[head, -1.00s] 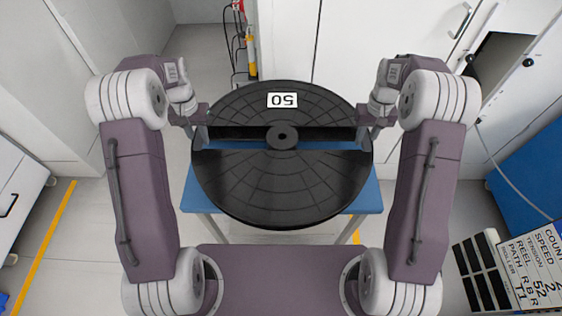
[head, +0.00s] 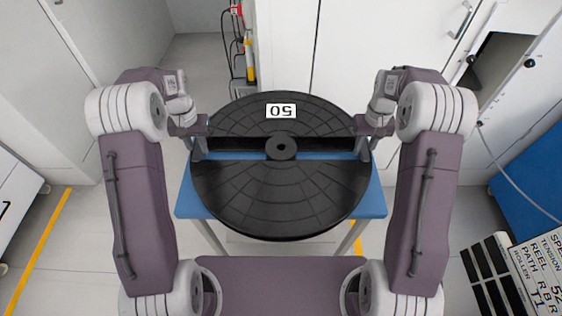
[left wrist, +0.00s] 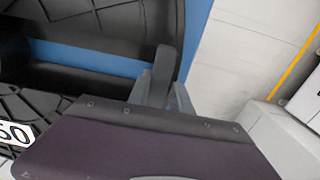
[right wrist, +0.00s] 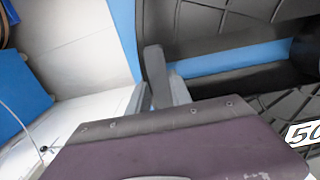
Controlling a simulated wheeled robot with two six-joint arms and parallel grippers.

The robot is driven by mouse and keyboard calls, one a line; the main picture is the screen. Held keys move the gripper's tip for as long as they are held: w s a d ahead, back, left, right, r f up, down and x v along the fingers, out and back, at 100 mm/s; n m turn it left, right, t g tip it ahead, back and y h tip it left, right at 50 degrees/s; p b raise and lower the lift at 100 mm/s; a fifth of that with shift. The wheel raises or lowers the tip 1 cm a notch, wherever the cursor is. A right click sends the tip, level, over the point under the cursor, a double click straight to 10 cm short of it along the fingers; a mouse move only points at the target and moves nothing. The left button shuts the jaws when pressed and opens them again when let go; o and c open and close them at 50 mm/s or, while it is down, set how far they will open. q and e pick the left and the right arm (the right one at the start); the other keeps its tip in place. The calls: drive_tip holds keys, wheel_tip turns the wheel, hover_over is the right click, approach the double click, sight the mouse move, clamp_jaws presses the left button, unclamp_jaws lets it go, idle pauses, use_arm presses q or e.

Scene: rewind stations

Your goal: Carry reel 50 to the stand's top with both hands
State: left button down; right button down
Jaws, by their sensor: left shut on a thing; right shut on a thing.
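Reel 50 (head: 280,205) is a large black disc with a central hub, a slot across its middle and a white "50" label, upside down in the head view. My left gripper (head: 200,147) is shut on its left edge and my right gripper (head: 363,147) on its right edge, at the slot's ends. The fingers also show in the left wrist view (left wrist: 165,82) and the right wrist view (right wrist: 160,82). The reel looks level. A blue-topped stand (head: 374,205) lies beneath it, mostly hidden; I cannot tell whether they touch.
White cabinets (head: 400,40) stand behind. A blue unit (head: 535,180) is at the right, and a lettered board (head: 540,265) at the lower right. Yellow lines (head: 40,250) mark the floor. A pole with red and yellow parts and cables (head: 248,50) stands behind the reel.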

use_arm(q)
drive_tip(key=shift+f+b, duration=0.35)
drive_tip(key=shift+f, duration=0.35)
use_arm(e)
drive_tip(key=shift+f, duration=0.7)
use_arm(q)
drive_tip(key=c, duration=1.2)
unclamp_jaws()
drive_tip(key=shift+r, duration=0.2)
use_arm(e)
drive_tip(key=c, duration=1.2)
unclamp_jaws()
drive_tip(key=shift+r, duration=0.2)
use_arm(q)
drive_tip(key=shift+o, duration=0.2)
use_arm(e)
drive_tip(key=shift+o, duration=0.2)
use_arm(q)
wheel_tip(320, 180, up, 12)
use_arm(e)
wheel_tip(320, 180, up, 12)
